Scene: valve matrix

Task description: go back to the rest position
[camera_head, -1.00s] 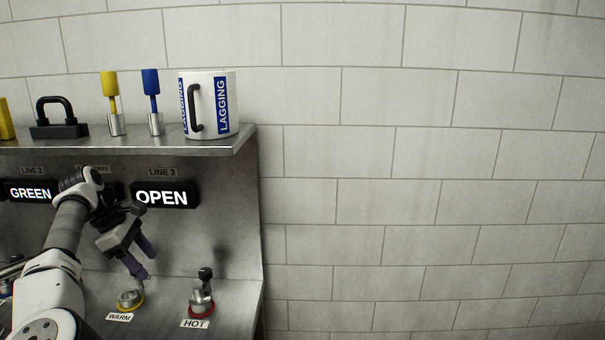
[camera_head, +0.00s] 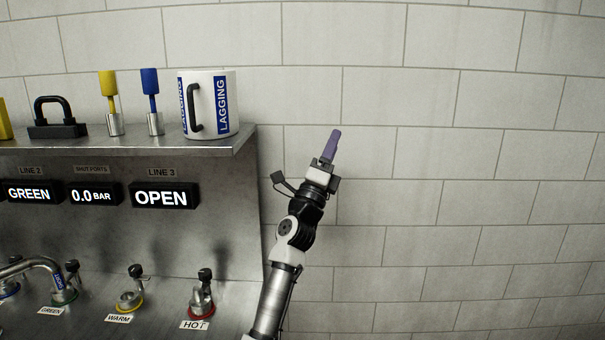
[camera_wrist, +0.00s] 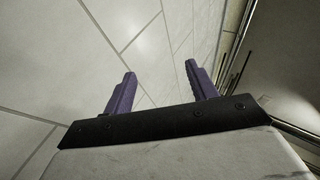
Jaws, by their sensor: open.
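My gripper (camera_head: 331,150) is raised to the right of the steel bench, in front of the tiled wall, with its purple fingers pointing up. In the wrist view its two purple fingers (camera_wrist: 160,88) stand apart with nothing between them. In the head view the fingers overlap and look like one. My gripper is clear of the valves and the shelf.
The steel shelf (camera_head: 215,147) holds a LAGGING mug (camera_head: 226,104), blue and yellow tools (camera_head: 150,84) and a black padlock-like block (camera_head: 58,130). Below are the HOT valve (camera_head: 201,300), the WARM valve (camera_head: 130,299) and a curved pipe (camera_head: 38,262). The right side shows only tiled wall.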

